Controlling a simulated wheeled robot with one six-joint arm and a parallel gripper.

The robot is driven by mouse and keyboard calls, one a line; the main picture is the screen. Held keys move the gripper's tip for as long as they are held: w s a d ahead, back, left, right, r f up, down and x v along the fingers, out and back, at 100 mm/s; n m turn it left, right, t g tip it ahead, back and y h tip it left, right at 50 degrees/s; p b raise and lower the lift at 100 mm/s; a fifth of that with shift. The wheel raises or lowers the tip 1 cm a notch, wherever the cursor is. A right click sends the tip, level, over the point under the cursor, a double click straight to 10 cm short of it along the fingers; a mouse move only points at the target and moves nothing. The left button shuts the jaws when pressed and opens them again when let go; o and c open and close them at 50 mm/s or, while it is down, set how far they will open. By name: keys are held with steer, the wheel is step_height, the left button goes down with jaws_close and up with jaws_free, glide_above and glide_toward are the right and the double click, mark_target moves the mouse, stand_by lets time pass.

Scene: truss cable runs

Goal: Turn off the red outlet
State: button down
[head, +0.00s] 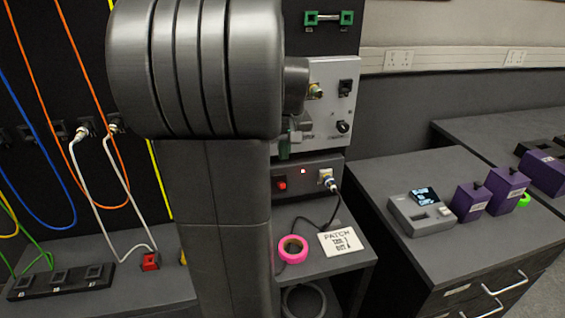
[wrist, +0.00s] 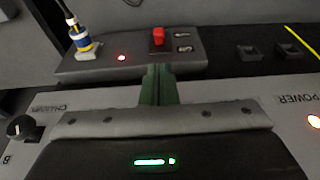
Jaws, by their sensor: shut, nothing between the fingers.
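A dark outlet panel carries a red switch (head: 282,184) at its left, a small lit red light (head: 303,171) and a socket with a blue-and-yellow plug (head: 327,182). In the wrist view the red switch (wrist: 158,36) stands just beyond my fingertips, with the lit light (wrist: 121,57) and the plug (wrist: 80,38) to its left. My gripper (head: 284,150) has green fingers that are shut and empty, just above the panel in the head view. The fingers also show in the wrist view (wrist: 158,72). They look apart from the switch; the exact gap is unclear.
A grey panel with knobs (head: 343,128) is right above. A pink tape roll (head: 292,249) and a white patch card (head: 340,241) lie on the shelf below. My arm hides the middle.

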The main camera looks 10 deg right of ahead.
steer(key=x, duration=0.9)
steer(key=shift+w+f, duration=0.1)
steer(key=shift+f+b, duration=0.1)
steer(key=shift+b, duration=0.3)
